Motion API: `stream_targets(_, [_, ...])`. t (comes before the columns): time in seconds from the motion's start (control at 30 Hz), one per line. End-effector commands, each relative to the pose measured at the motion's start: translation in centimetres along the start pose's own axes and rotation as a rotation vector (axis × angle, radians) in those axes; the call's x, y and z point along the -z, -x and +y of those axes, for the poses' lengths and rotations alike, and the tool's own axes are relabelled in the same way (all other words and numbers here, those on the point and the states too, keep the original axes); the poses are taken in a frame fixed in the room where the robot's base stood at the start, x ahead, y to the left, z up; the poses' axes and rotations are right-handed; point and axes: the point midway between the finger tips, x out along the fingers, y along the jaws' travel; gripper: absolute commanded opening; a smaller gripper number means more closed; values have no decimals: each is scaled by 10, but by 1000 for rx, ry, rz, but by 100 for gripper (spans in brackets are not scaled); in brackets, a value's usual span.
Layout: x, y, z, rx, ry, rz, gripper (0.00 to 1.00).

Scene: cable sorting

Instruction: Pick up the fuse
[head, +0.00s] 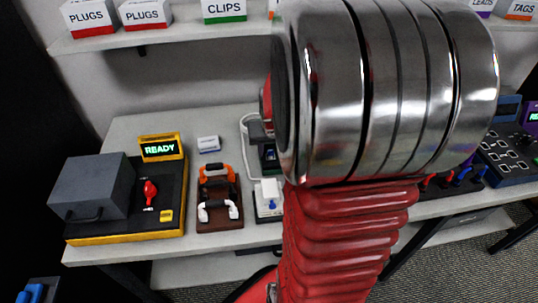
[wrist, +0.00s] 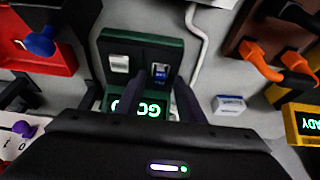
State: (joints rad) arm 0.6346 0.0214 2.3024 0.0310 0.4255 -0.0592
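In the wrist view a dark panel with a green edge (wrist: 112,44) holds a white block (wrist: 119,63) on the left and a small blue-and-white piece (wrist: 160,72) in a slot on the right. That piece looks like the fuse, but it is too small to be sure. My gripper (wrist: 157,90) is open, its two dark fingers apart and pointing toward the panel, with nothing seen between the tips. The fingers partly cover a lit green display (wrist: 152,108) below the slot. In the head view my arm hides the gripper and part of the panel.
A small white-and-blue box (wrist: 229,105) lies right of the panel. A white cable (wrist: 197,40) runs beside the panel. Orange handles (wrist: 262,62) stand on a brown rack at right, a red tray (wrist: 45,58) at left. The head view shows a grey box (head: 90,187) at left.

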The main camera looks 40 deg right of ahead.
Motion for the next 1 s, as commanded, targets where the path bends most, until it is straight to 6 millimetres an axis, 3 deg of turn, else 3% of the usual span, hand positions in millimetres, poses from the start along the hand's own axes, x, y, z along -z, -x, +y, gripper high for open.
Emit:
stream_targets(0.2, [0,0,0,0,0,0,35])
stream_targets(0.7, [0,0,0,0,0,0,0])
stream_targets(1.0, [0,0,0,0,0,0,0])
